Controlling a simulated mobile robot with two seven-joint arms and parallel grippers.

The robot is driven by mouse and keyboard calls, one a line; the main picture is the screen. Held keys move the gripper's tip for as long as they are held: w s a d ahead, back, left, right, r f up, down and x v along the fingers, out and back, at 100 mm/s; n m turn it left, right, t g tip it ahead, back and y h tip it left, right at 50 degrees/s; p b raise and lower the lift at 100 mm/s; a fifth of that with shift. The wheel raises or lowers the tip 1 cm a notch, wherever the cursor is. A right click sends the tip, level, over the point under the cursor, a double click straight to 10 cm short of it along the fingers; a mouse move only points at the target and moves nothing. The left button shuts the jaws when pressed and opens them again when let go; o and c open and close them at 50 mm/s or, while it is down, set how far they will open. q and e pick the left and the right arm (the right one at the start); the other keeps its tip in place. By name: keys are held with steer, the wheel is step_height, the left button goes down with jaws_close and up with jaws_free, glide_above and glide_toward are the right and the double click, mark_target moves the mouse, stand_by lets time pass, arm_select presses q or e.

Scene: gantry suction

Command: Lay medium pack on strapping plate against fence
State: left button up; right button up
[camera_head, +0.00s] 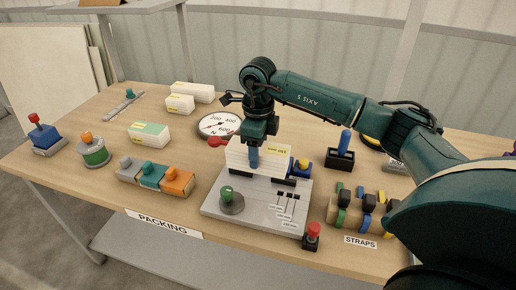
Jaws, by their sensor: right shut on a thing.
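My right gripper (256,150) comes down from above and is shut on a white pack with a yellow label (274,153). A blue finger shows against the pack's near face; the pack's far side is hidden. The pack is roughly level at the back of the grey strapping plate (262,217). Dark blocks (284,181) show under its right part; I cannot tell whether the pack touches them or the plate. The fence is not clearly seen. A green knob (231,197) stands on the plate's front left. My left gripper is not in view.
Other packs (149,132) (180,104) (193,92) lie at the back left. A round dial (218,124) is behind the plate. A red button (312,235) stands at its front right corner, straps (362,208) to its right, and coloured blocks (154,176) to its left.

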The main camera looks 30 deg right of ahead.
steer(key=shift+f+b, duration=0.4)
steer(key=shift+f, duration=0.25)
step_height(320, 180, down, 2)
steer(key=shift+f+b, duration=0.2)
steer(key=shift+b, duration=0.65)
steer(key=shift+f+b, duration=0.65)
steer(key=shift+f, duration=0.3)
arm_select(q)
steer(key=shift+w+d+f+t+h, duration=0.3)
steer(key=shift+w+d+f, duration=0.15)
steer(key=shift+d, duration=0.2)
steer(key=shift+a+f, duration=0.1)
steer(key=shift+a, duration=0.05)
